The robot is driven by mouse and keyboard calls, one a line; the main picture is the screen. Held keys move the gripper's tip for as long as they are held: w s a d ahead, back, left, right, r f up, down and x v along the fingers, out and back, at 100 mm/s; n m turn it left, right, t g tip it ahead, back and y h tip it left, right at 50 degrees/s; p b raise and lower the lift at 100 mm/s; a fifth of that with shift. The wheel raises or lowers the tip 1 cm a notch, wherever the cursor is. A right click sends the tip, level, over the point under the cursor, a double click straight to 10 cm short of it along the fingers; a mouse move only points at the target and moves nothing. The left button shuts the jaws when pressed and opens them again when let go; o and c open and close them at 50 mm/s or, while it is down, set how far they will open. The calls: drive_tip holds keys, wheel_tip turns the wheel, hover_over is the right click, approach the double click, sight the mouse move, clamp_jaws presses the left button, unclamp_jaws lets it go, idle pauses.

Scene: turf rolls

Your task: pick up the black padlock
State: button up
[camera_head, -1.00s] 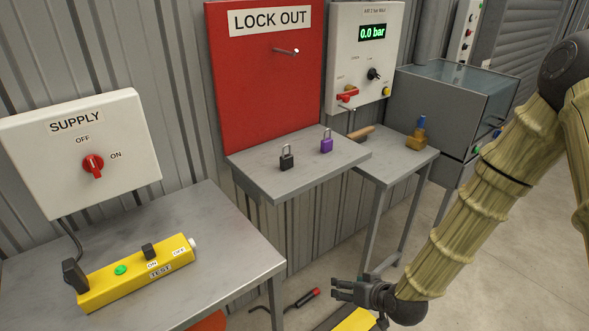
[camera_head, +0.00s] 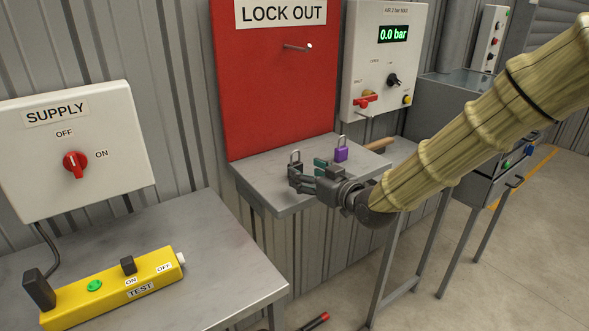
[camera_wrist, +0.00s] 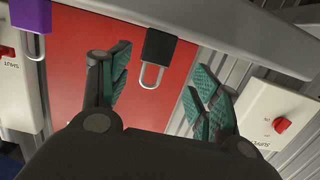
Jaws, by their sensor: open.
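The black padlock (camera_wrist: 159,45) shows in the wrist view with its silver shackle, ahead of and between the spread fingers of my gripper (camera_wrist: 158,85). In the head view the black padlock's shackle (camera_head: 295,156) stands up from the grey shelf, and its body is mostly hidden behind my gripper (camera_head: 311,173). My gripper is open and empty, at the front of the shelf. I cannot tell from the frames whether a finger touches the padlock.
A purple padlock (camera_head: 341,154) stands on the shelf (camera_head: 264,185) just right of my gripper; it also shows in the wrist view (camera_wrist: 31,14). The red lock out board (camera_head: 275,90) with a peg rises behind. A yellow test box (camera_head: 110,290) lies on the left table.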

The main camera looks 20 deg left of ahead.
sight(298, 164)
drive_tip(key=shift+w+a+f, duration=0.2)
drive_tip(key=shift+w+a, duration=0.25)
drive_tip(key=shift+w, duration=0.1)
drive_tip(key=shift+w+a, duration=0.25)
drive_tip(key=shift+a, duration=0.1)
drive_tip(key=shift+p+x, duration=0.5)
drive_tip(key=shift+x, duration=1.75)
drive_tip(key=shift+w+d+f, duration=0.1)
drive_tip(key=shift+w+d, duration=0.05)
drive_tip(key=shift+d, duration=0.05)
drive_tip(key=shift+c, duration=0.3)
drive_tip(key=c, duration=1.1)
drive_tip(key=r, duration=0.3)
drive_tip(key=shift+d+r+b, duration=0.3)
drive_tip(key=shift+d+b, duration=0.05)
drive_tip(key=s+d+r+b, duration=0.1)
drive_tip(key=d, duration=1.4)
drive_tip(key=shift+s+r, duration=0.2)
drive_tip(key=shift+s, duration=0.1)
